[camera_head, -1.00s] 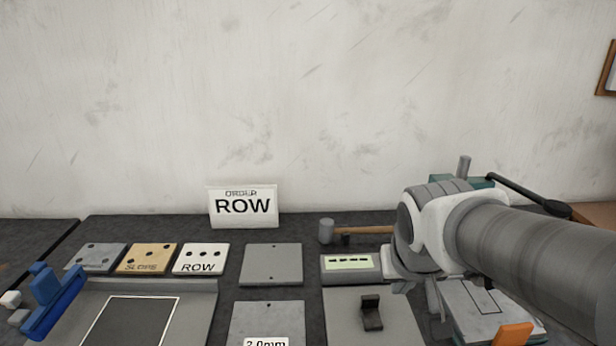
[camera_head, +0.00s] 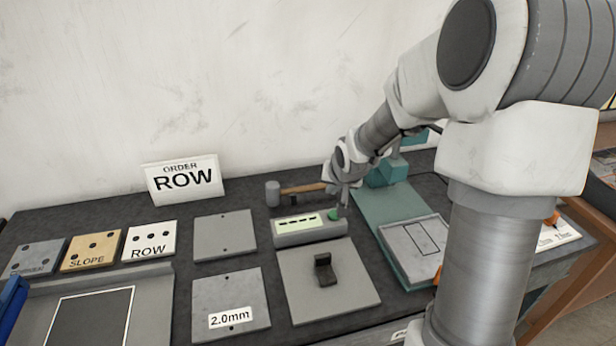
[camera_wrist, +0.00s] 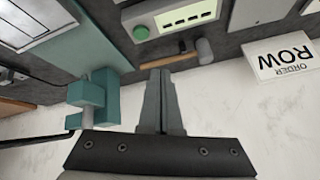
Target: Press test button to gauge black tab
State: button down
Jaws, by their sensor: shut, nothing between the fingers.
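The gauge unit (camera_head: 310,238) is a grey box with a pale panel of small dark slots and a round green button (camera_head: 334,214) at its right end. The button also shows in the wrist view (camera_wrist: 141,32). The black tab (camera_head: 325,272) stands upright on a grey square plate (camera_head: 350,300) in front of the gauge. My gripper (camera_head: 343,204) is shut and empty, with its tips close to the button in the head view. In the wrist view my gripper tips (camera_wrist: 160,74) appear apart from the button; contact cannot be made out.
A hammer (camera_head: 300,189) lies behind the gauge. A teal fixture (camera_head: 388,172) stands to the right, with a marked plate (camera_head: 415,245) in front. Sample plates (camera_head: 225,236) and an ORDER ROW sign (camera_head: 182,180) are to the left.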

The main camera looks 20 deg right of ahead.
aim_at(335, 217)
jog(key=w+d+f+m+t+y+p, duration=0.1)
jog(key=w+d+f+m+t+p, duration=0.1)
jog(key=w, duration=0.5)
notch_tip(335, 217, down, 2)
jog(key=shift+d+f+m+y+p, duration=0.15)
jog(key=shift+d+m+y+p, duration=0.15)
jog(key=shift+d+m, duration=0.6)
jog(key=shift+w+d+f+n, duration=0.1)
jog(key=shift+d+n, duration=0.05)
jog(key=shift+n, duration=0.15)
notch_tip(335, 217, down, 9)
jog(key=b, duration=0.7)
jog(key=shift+r, duration=0.2)
dwell(0.6)
jog(key=shift+f+b, duration=0.35)
jog(key=shift+f, duration=0.1)
jog(key=shift+f+b, duration=0.4)
jog(key=shift+f, duration=0.1)
dwell(0.5)
jog(key=shift+r, duration=0.15)
jog(key=shift+r+p, duration=0.7)
jog(key=shift+r, duration=0.1)
